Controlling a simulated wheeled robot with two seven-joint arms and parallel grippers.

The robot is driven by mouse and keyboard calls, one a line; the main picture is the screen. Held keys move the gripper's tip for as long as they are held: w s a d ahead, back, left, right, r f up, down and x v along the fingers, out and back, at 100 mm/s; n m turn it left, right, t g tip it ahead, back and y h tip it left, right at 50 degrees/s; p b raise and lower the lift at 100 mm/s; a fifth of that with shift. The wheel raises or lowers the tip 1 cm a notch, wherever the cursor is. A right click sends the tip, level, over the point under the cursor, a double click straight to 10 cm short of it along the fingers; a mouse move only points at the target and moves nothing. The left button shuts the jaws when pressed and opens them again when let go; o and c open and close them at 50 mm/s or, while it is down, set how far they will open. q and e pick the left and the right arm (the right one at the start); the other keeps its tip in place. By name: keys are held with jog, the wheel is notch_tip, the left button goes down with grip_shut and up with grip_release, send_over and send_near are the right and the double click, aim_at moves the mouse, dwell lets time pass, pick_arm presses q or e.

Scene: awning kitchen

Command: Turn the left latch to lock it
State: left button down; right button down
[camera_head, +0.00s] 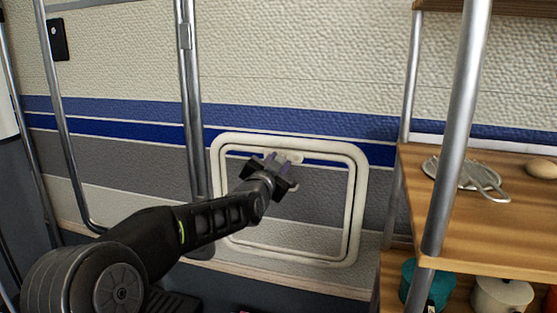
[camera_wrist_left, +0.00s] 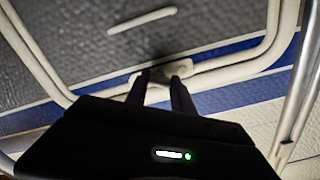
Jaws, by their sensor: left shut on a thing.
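A white-framed hatch (camera_head: 361,200) is set in the camper wall. A small pale latch (camera_head: 294,157) sits at the top of its frame; it also shows in the left wrist view (camera_wrist_left: 181,68). My left gripper (camera_head: 274,162) reaches up to it from the lower left. In the left wrist view its two dark fingers (camera_wrist_left: 160,80) are close together, shut on the latch. The fingers hide part of the latch, so its exact turn is hard to tell. My right gripper is not in view.
A white bar handle (camera_wrist_left: 142,20) lies on the hatch panel. A metal pole (camera_head: 190,100) stands left of the hatch. At right, wooden shelves (camera_head: 500,232) with metal posts hold a strainer (camera_head: 462,176), a teal pot (camera_head: 425,284) and a cream pot (camera_head: 500,295).

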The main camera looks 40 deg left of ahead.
pick_arm(q)
jog(key=m+p, duration=0.4)
jog(key=m, duration=0.8)
dwell(0.4)
jog(key=c, duration=1.1)
grip_release()
jog(key=p+v, duration=0.1)
jog(key=v, duration=0.6)
jog(key=shift+s+d, duration=0.15)
jog(key=shift+s, duration=0.25)
